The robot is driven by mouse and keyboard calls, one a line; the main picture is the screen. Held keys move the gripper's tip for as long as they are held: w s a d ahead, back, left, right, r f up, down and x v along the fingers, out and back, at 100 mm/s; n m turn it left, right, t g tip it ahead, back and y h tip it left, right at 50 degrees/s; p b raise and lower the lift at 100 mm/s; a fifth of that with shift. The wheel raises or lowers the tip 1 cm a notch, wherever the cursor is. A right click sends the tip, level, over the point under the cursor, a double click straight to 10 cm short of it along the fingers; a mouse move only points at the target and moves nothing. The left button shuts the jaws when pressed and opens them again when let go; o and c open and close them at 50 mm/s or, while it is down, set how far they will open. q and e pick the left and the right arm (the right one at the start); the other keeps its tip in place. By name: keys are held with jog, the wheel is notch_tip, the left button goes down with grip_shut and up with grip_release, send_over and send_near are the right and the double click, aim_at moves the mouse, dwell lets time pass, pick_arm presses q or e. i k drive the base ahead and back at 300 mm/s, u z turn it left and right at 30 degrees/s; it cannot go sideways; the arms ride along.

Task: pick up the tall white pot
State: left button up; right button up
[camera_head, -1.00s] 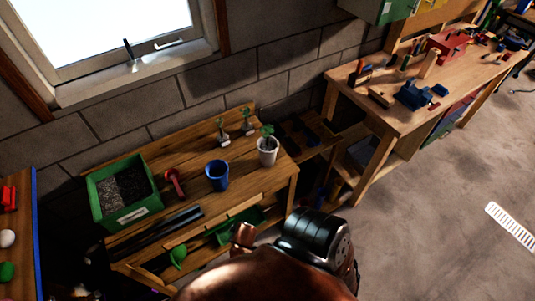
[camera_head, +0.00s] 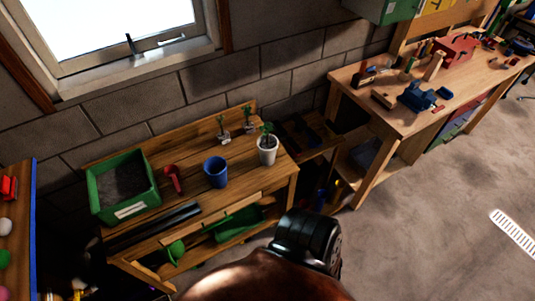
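The tall white pot (camera_head: 267,156) stands upright near the right end of the wooden potting bench (camera_head: 190,184), with a green plant growing from it. A brown and black arm part of mine comes in from the bottom of the view, in front of the bench and below the pot, apart from it. Neither gripper's fingers can be seen.
A blue pot (camera_head: 215,172), a red scoop (camera_head: 174,180), a green bin (camera_head: 122,188) and small hand tools (camera_head: 223,131) share the bench. A workbench (camera_head: 400,121) with a blue vise (camera_head: 416,97) stands at right.

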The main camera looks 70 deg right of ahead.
aim_at(268, 157)
jog(key=z, duration=2.2)
jog(key=k, duration=0.15)
jog(key=u, duration=0.1)
